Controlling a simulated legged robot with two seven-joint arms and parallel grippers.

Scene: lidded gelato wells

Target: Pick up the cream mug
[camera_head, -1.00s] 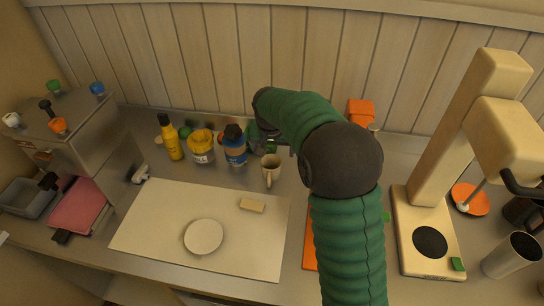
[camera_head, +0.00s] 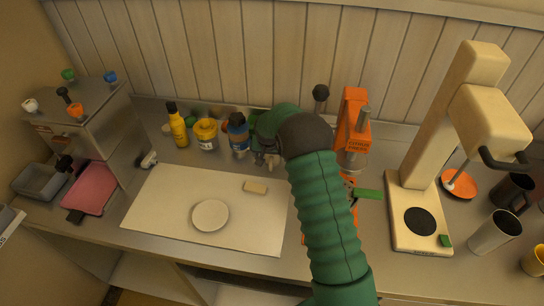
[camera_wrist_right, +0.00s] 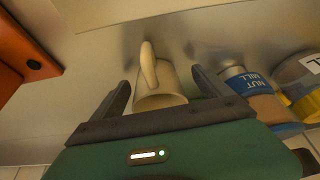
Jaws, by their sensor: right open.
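The cream mug (camera_wrist_right: 160,90) stands on the counter in the right wrist view, its handle facing away from my gripper's palm. My right gripper (camera_wrist_right: 161,80) is open, with one dark finger on each side of the mug. I cannot tell whether either finger touches it. In the head view my right gripper (camera_head: 266,157) is at the mug's place behind the white board, and the mug is mostly hidden there by the gripper and arm. My left gripper is not in view.
A blue-labelled jar (camera_head: 238,140) stands close left of the gripper, with a yellow jar (camera_head: 205,134) and yellow bottle (camera_head: 177,128) beyond. The white board (camera_head: 160,215) holds a plate (camera_head: 210,215) and a small block (camera_head: 255,188). An orange machine (camera_head: 352,125) stands right of my arm.

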